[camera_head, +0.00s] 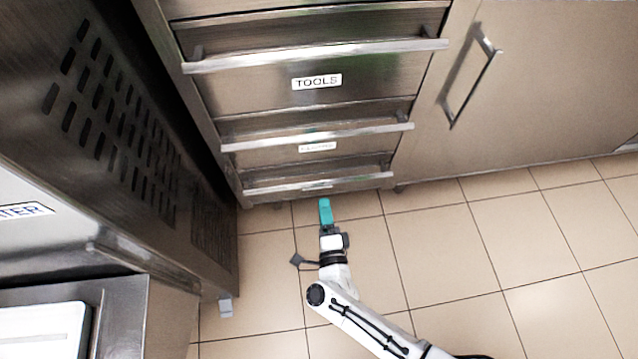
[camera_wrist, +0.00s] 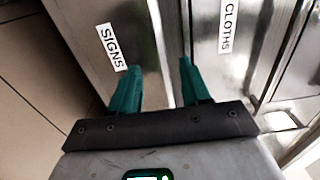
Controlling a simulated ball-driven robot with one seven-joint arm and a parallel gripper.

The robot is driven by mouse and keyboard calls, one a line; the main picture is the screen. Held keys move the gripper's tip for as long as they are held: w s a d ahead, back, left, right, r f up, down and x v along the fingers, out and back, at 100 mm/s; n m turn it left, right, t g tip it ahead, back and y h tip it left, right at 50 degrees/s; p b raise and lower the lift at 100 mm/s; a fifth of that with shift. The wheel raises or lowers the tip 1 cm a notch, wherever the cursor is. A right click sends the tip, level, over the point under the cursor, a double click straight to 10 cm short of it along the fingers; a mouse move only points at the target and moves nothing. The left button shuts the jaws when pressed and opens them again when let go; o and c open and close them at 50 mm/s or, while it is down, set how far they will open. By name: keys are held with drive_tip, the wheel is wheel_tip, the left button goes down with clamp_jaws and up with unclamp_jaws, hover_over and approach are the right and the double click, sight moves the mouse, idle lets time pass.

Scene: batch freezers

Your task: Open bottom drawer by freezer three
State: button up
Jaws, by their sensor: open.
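The bottom drawer (camera_head: 335,170) is the lowest of a metal drawer stack and looks shut. Its long bar handle (camera_head: 280,186) runs along its front. In the wrist view the scene is turned sideways, and the drawer carries a SIGNS label (camera_wrist: 112,47). My gripper (camera_head: 325,204), with teal fingers, is low over the floor, just in front of that drawer's handle. In the wrist view my gripper (camera_wrist: 160,66) is open, and the bright handle bar (camera_wrist: 157,25) shows between the fingertips. I cannot tell whether the fingers reach around it. No grip on it shows.
Above are the CLOTHS drawer (camera_head: 300,149) and the TOOLS drawer (camera_head: 260,85), both with bar handles. A vented metal machine (camera_head: 120,130) stands close on the left. A cabinet door (camera_head: 550,90) is on the right. Tiled floor (camera_head: 460,250) is clear in front.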

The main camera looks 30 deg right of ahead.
sight(320, 185)
drive_tip(key=b+x, duration=0.2)
drive_tip(key=x, duration=0.7)
drive_tip(key=shift+s+f, duration=0.1)
clamp_jaws()
idle(0.4)
